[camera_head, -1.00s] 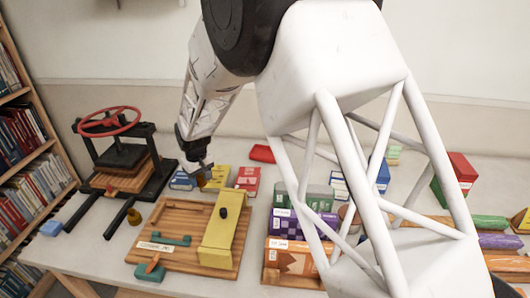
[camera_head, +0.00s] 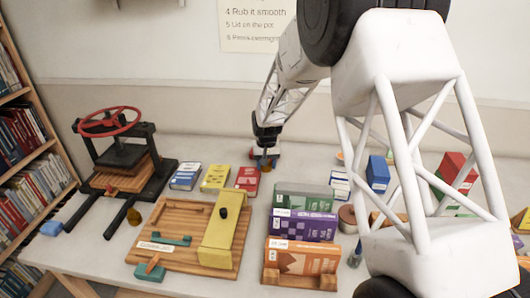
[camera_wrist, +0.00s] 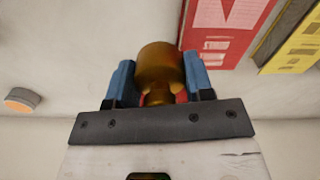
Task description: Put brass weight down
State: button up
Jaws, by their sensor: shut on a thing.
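The brass weight (camera_wrist: 158,62) is a rounded golden piece with a narrower neck, held between the blue fingers of my gripper (camera_wrist: 159,84) in the wrist view. In the head view my gripper (camera_head: 265,154) points down at the back of the table, just beyond the red book. The weight shows there only as a small patch (camera_head: 264,164) below the fingers. I cannot tell whether its base touches the table.
Blue, yellow and red books (camera_head: 247,180) lie left of and in front of the gripper. A press (camera_head: 121,157) stands at the left. A wooden board (camera_head: 170,222) and upright books (camera_head: 302,227) fill the front. Bare table (camera_head: 215,150) lies left of the gripper along the back.

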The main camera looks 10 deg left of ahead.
jog(key=shift+w+d+m, duration=0.2)
jog(key=shift+w+d, duration=0.05)
jog(key=shift+d, duration=0.4)
jog(key=shift+w+d+m, duration=0.2)
jog(key=shift+w+d, duration=0.05)
jog(key=shift+d, duration=0.35)
jog(key=shift+w, duration=0.1)
jog(key=shift+w+a+f, duration=0.25)
jog(key=shift+w+a, duration=0.6)
jog(key=shift+w, duration=1.65)
jog(key=shift+w+a+f, duration=0.3)
jog(key=shift+w+a, duration=0.5)
jog(key=shift+w, duration=1.75)
jog(key=shift+w+a+f, duration=0.25)
jog(key=shift+w+a, duration=0.6)
jog(key=shift+w, duration=1.65)
jog(key=shift+f, duration=1.75)
jog(key=shift+f, duration=0.1)
jog(key=o, duration=1.3)
